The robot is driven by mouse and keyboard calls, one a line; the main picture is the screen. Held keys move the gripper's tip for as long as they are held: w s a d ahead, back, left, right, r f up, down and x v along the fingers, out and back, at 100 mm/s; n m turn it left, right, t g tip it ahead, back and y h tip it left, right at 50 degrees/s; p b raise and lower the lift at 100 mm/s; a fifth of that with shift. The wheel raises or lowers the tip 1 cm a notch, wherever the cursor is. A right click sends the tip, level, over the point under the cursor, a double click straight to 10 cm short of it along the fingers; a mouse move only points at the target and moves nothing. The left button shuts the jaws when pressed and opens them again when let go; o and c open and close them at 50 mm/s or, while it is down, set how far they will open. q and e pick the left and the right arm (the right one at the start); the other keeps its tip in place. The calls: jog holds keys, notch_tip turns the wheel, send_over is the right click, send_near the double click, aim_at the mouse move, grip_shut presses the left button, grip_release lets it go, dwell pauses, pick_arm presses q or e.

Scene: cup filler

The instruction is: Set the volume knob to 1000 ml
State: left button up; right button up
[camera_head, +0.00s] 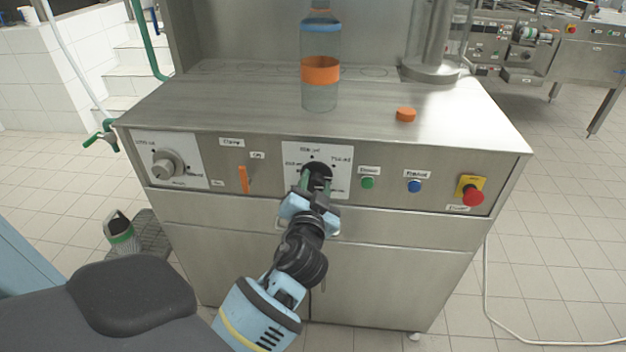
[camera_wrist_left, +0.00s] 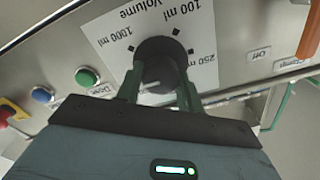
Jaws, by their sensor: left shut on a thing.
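The black volume knob (camera_head: 319,171) sits on a white plate (camera_head: 300,152) on the machine's front panel. My left gripper (camera_head: 316,187) reaches it from the front, its two green fingers shut on the knob from either side. In the left wrist view, the knob (camera_wrist_left: 160,62) is between the fingertips (camera_wrist_left: 158,92). The plate (camera_wrist_left: 112,22) there reads "Volume", with marks for 1000 ml, 100 ml and 250 ml around the knob. The gripper hides part of the plate, and I cannot tell which mark the knob points to. My right gripper is not in view.
Left on the panel are another dial (camera_head: 168,164) and an orange switch (camera_head: 244,179). Right are green (camera_head: 367,183) and blue (camera_head: 414,186) buttons and a red emergency button (camera_head: 473,195). A bottle (camera_head: 320,45) with an orange band and an orange cap (camera_head: 405,115) stand on top.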

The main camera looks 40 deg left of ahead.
pick_arm(q)
jog(key=shift+r+m+p, duration=0.15)
jog(key=shift+m+p, duration=0.3)
jog(key=shift+m, duration=0.55)
jog(key=m+p, duration=0.1)
jog(key=m, duration=0.1)
jog(key=shift+m, duration=0.3)
jog(key=m+p, duration=0.1)
jog(key=m, duration=0.2)
jog(key=shift+m+p, duration=0.5)
jog(key=shift+m, duration=0.1)
jog(key=shift+f, duration=0.2)
jog(key=o, duration=1)
jog(key=shift+d, duration=0.1)
